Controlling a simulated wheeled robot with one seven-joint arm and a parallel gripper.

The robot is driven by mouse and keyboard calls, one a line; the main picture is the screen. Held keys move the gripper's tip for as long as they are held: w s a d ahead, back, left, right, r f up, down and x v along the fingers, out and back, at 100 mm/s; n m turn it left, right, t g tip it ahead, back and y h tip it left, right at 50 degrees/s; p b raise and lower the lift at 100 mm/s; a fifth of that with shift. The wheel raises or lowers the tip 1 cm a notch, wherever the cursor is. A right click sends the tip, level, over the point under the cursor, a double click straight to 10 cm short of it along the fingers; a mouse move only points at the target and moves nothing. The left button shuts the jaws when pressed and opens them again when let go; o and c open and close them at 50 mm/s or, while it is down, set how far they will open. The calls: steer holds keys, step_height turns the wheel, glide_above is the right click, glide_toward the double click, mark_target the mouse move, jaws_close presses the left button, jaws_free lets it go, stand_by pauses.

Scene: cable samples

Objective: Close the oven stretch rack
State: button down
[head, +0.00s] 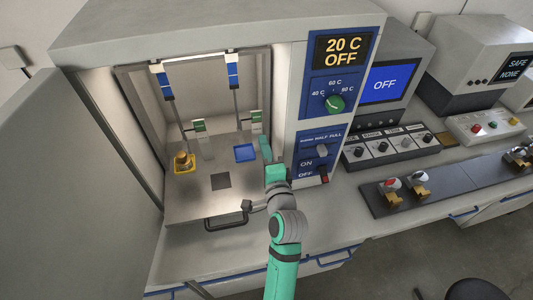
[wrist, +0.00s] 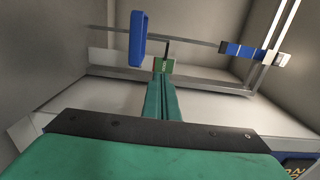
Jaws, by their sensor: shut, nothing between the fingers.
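The oven stretch rack is a grey tray (head: 200,203) with a dark bar handle (head: 228,220) at its front edge, in the open oven. Two upright rods carry blue-and-white clamps (head: 234,75) at the top and green-and-white clamps (head: 200,130) lower down. In the wrist view a blue clamp (wrist: 255,52) sits on a rail at the upper right, and a blue loop (wrist: 138,40) stands upper left. My gripper (head: 265,145) is shut and empty, inside the oven's right side. In the wrist view its fingertips (wrist: 162,80) appear close to a green block (wrist: 163,65); contact is unclear.
The oven door (head: 75,180) stands open at the left. A brass weight (head: 183,160) sits on a yellow square; blue (head: 245,153) and dark (head: 221,181) squares lie on the tray. The control panel (head: 335,90) reads 20 C OFF. Its lower switch panel (head: 318,155) is near my arm.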

mark_target(256, 119)
steer(key=x, duration=0.8)
